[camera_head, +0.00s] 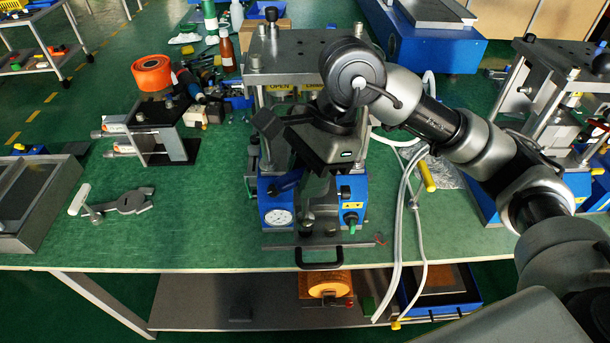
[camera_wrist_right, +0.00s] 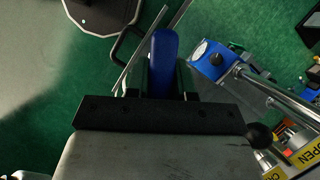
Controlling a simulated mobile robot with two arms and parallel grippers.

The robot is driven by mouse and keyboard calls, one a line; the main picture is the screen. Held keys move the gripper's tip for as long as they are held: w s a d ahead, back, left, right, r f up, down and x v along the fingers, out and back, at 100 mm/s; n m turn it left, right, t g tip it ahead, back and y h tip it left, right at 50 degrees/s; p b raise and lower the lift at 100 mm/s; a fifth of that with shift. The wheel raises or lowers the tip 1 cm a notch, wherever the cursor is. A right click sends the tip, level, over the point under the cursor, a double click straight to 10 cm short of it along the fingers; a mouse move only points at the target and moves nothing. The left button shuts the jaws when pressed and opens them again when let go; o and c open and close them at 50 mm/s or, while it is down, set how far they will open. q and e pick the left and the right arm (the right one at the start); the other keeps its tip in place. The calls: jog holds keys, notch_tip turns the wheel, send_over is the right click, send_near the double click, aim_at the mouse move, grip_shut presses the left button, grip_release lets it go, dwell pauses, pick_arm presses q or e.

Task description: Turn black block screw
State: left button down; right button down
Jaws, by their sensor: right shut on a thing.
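My right gripper (camera_head: 319,215) reaches down in front of the middle press, between its two posts. In the right wrist view its dark fingers (camera_wrist_right: 163,78) are closed around a blue, round-ended piece (camera_wrist_right: 163,50). The press has a dark steel top plate (camera_head: 290,45), OPEN labels, a blue box with a white gauge (camera_head: 279,217) at left and a blue box with a yellow label (camera_head: 353,207) at right. The gauge also shows in the wrist view (camera_wrist_right: 199,51). I cannot make out the black block screw; the gripper covers much of the press middle. My left gripper is out of view.
A black front handle (camera_head: 319,264) sticks out at the table edge. White hoses (camera_head: 402,210) hang right of the press.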

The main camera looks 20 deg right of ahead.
dwell(0.7)
jog(key=shift+b, duration=0.35)
jog(key=shift+f+b, duration=0.65)
jog(key=shift+b, duration=0.05)
jog(key=c, duration=1.1)
grip_release()
jog(key=shift+c, duration=0.2)
jog(key=shift+o, duration=1.2)
jog(key=shift+w+a, duration=0.1)
jog(key=shift+w, duration=0.05)
jog(key=shift+w+f, duration=0.1)
jog(key=shift+f, duration=0.1)
